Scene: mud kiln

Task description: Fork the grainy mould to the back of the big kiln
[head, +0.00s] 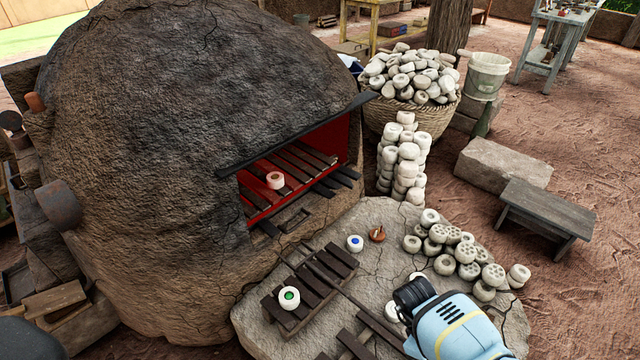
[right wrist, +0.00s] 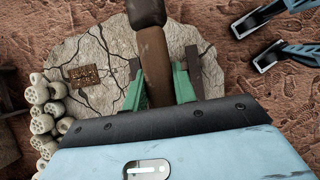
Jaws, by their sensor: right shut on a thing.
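My right gripper (right wrist: 160,84) is shut on the brown wooden handle (right wrist: 154,62) of the fork. In the head view its fingers are hidden behind my blue wrist. The dark fork shaft (head: 372,315) runs from there toward the kiln mouth, low over the slab. A white mould with a green centre (head: 289,297) sits on the slatted rack. One with a blue centre (head: 355,243) sits on the slab. Another mould (head: 276,180), lit reddish, stands on bars inside the big kiln (head: 160,120). I cannot tell which mould is grainy. My left gripper is not clearly seen.
The kiln's wide mouth has a dark lintel (head: 300,132) and floor bars (head: 300,158). Several plain pieces lie heaped on the slab's right (head: 455,246). A tall stack (head: 406,165) stands right of the mouth. A small brown object (head: 377,234) lies near the blue mould.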

